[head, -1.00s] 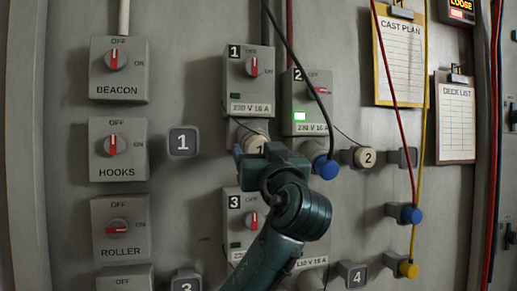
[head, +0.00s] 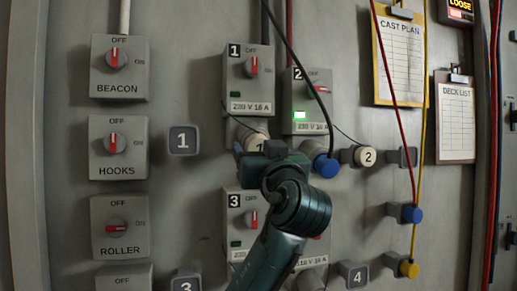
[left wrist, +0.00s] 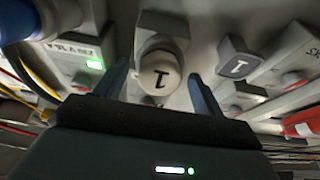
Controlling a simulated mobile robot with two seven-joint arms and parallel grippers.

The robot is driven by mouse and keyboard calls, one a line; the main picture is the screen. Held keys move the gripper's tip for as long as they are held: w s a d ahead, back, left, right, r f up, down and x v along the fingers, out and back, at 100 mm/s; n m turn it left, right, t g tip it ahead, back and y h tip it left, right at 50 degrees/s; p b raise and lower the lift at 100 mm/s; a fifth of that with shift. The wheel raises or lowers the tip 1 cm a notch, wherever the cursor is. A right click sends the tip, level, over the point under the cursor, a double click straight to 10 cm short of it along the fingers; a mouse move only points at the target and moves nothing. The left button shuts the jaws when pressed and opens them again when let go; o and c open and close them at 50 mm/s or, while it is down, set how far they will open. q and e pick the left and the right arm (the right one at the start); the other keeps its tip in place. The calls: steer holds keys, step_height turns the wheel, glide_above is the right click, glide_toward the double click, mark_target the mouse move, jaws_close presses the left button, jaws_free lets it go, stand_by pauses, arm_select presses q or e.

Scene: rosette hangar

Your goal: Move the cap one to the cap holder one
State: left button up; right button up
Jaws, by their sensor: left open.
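Cap one (head: 257,142), a cream round cap marked 1, sits below the switch box marked 1. It also shows in the left wrist view (left wrist: 160,78). My left gripper (left wrist: 159,70) is open, with a finger on each side of cap one; I cannot tell whether they touch it. In the head view my left gripper (head: 268,153) hides the lower part of the cap. Cap holder one (head: 183,141), a grey square marked 1, is on the wall to the left, empty. It shows right of the cap in the left wrist view (left wrist: 238,66). My right gripper is not in view.
A blue plug (head: 326,167) on a black cable is close right of my left gripper. Cap two (head: 365,157) is farther right. Switch boxes marked HOOKS (head: 118,148) and 3 (head: 243,215) stick out nearby. The wall around cap holder one is clear.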

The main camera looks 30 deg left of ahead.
arm_select(q)
steer(key=shift+c, duration=0.4)
steer(key=c, duration=1.2)
steer(key=shift+b+v, duration=1.3)
steer(key=shift+v, duration=1.7)
steer(key=shift+c, duration=0.2)
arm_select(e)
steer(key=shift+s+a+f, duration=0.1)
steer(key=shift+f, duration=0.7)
